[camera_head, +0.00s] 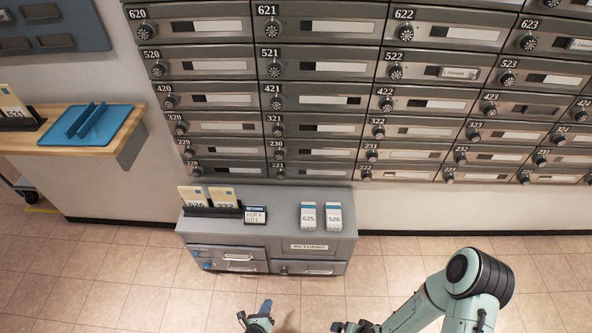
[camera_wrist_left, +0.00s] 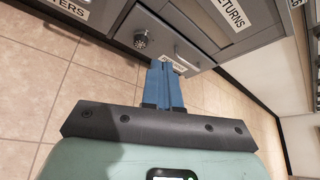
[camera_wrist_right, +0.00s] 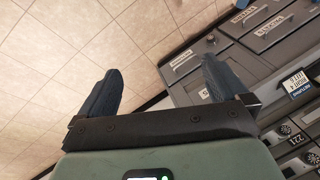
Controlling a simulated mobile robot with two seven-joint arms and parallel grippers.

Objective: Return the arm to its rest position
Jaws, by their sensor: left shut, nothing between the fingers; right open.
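My left gripper (camera_head: 266,304) shows at the bottom middle of the head view, in front of the grey cabinet. Its blue fingers are together and empty in the left wrist view (camera_wrist_left: 166,66). They overlap the cabinet's lower front in that picture; I cannot tell whether they touch it. My right gripper (camera_wrist_right: 158,75) has its two dark fingers wide apart in the right wrist view, with only floor and the cabinet's edge behind them. The right arm (camera_head: 478,272) is bent at the lower right of the head view.
The grey cabinet (camera_head: 277,222) has drawers, a RETURNS label (camera_head: 309,247), upright cards (camera_head: 208,198) and two small labelled boxes (camera_head: 320,217) on top. Mailboxes (camera_head: 318,63) fill the wall above. A wooden counter (camera_head: 60,140) with a blue tray (camera_head: 92,127) is at left.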

